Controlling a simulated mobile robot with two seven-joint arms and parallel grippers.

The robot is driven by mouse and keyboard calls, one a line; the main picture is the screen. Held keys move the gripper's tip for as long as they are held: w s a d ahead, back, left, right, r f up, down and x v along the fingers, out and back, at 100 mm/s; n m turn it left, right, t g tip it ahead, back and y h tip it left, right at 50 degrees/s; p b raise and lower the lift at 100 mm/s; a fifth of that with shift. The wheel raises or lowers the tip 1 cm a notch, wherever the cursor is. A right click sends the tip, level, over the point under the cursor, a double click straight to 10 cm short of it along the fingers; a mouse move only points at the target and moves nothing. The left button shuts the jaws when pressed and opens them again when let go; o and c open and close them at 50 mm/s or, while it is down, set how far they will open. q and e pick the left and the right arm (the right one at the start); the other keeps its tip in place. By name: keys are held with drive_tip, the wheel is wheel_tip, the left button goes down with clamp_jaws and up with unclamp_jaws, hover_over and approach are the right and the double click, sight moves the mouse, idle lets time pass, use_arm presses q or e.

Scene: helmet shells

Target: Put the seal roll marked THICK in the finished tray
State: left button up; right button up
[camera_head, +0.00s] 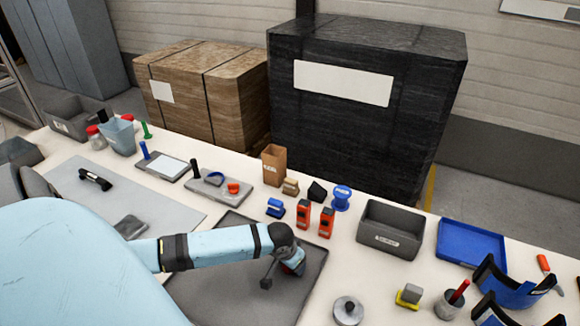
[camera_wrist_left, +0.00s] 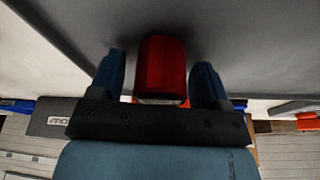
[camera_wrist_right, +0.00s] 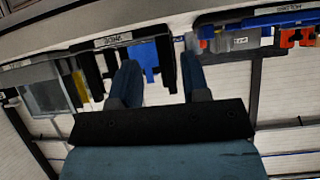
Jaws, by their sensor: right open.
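My left gripper (camera_head: 290,266) is low over the dark grey tray (camera_head: 210,295) in the head view. In the left wrist view a red rounded object (camera_wrist_left: 162,68) sits between the two blue fingers of my left gripper (camera_wrist_left: 158,75). Slim gaps show beside it; I cannot tell whether the fingers touch it. No THICK mark is readable. Two orange-red items with dark faces, (camera_head: 303,213) and (camera_head: 326,222), stand behind the tray. A blue spool-like item (camera_head: 341,198) stands behind them. My right gripper (camera_wrist_right: 160,80) is open and empty in the right wrist view, outside the head view.
A grey labelled bin (camera_head: 390,238) and a blue tray (camera_head: 470,243) stand to the right. Blue curved shells (camera_head: 515,290), a grey cup with a red stick (camera_head: 450,304) and a round metal weight (camera_head: 348,310) are nearer. Large wrapped boxes (camera_head: 365,100) stand behind the table.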

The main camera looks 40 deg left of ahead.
use_arm(q)
drive_tip(key=shift+r, duration=0.1)
drive_tip(key=v, duration=1.2)
use_arm(e)
drive_tip(key=shift+r, duration=0.15)
use_arm(q)
drive_tip(key=shift+s, duration=0.15)
use_arm(e)
drive_tip(key=shift+s, duration=0.1)
